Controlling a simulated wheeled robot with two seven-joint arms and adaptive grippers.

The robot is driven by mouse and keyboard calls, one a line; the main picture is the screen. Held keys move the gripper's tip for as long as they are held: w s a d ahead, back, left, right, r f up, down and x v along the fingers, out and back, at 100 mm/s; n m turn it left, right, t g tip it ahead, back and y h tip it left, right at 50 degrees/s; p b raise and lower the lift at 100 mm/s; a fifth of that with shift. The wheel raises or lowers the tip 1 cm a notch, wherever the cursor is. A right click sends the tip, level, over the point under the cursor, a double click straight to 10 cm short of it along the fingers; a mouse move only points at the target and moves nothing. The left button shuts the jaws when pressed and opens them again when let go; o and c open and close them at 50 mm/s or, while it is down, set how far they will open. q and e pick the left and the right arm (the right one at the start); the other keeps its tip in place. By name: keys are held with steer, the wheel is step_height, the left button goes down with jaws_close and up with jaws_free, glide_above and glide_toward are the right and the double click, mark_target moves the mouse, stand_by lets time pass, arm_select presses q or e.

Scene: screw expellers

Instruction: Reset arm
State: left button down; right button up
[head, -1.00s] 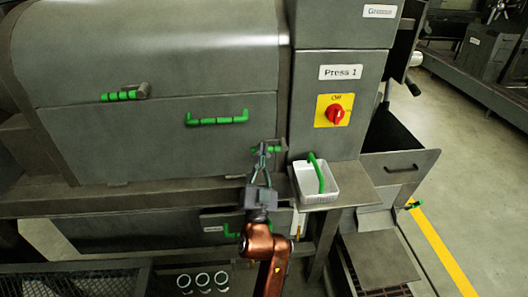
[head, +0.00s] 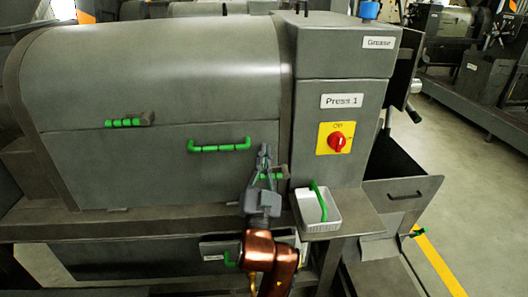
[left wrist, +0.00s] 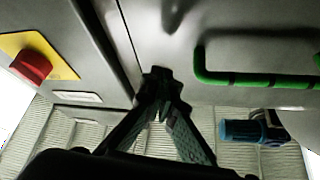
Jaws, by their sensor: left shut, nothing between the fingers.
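My left arm (head: 268,250) comes up from the bottom middle of the head view. In the left wrist view the shut fingertips (left wrist: 157,78) lie in front of grey panels. I cannot tell whether they touch the machine. My right gripper is not in view.
A white tray (head: 330,221) with a green handle (head: 318,200) in it stands on a shelf right of my gripper. A red knob (head: 338,143) on a yellow plate is above it. Green handles (head: 219,146) are on the cover. Open floor (head: 470,190) lies to the right.

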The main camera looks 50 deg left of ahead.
arm_select(q)
steer(key=shift+r, duration=0.45)
steer(key=shift+d, duration=0.1)
